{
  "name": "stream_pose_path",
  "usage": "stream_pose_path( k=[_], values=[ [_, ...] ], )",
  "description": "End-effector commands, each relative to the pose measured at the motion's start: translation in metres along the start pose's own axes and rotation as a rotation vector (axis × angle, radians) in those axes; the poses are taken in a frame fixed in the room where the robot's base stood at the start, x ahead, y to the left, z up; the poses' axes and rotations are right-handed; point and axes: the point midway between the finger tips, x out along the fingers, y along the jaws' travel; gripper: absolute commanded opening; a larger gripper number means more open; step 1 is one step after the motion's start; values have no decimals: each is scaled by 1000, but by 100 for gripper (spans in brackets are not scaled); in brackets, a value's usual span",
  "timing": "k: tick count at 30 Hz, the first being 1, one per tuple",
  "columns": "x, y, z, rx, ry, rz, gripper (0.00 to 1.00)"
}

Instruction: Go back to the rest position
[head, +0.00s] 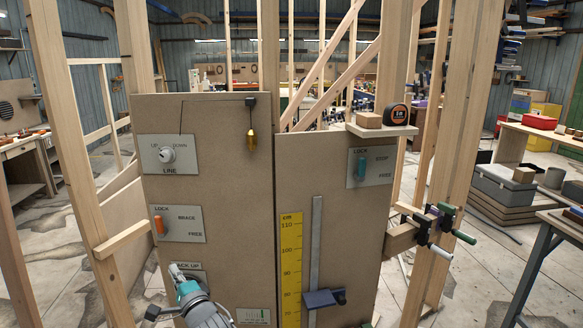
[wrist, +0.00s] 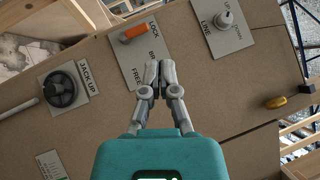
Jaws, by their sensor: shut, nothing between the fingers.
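My gripper (wrist: 157,80) is shut and empty in the wrist view, its fingertips together in front of the brown panel near the BRACE plate. In the head view my gripper (head: 180,270) shows low in front of the left panel (head: 220,180), over the JACK UP plate, which it partly hides. The orange BRACE lever (wrist: 133,33) sits at the LOCK end of its plate; it also shows in the head view (head: 160,224). The jack handwheel (wrist: 61,90) is dark and round, to the left of the gripper in the wrist view.
A LINE knob (head: 167,155) and a hanging brass plumb bob (head: 252,139) are on the left panel. The right panel has a teal STOP lever (head: 361,166), a yellow scale (head: 291,270) and a ledge with a tape measure (head: 397,116). Clamps (head: 445,222) stick out at right.

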Motion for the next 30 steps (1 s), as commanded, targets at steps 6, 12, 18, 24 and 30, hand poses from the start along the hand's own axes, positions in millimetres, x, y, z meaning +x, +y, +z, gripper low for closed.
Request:
stream_pose_path(
  k=[6,12,18,24,30],
  values=[
    [-2,5,-22,-68,50,52,0],
    [-7,11,-47,-150,106,121,0],
    [-17,20,-86,-266,180,232,0],
    [-42,33,-145,-438,268,432,0],
    [-89,48,-213,-628,316,728,0]
  ],
)
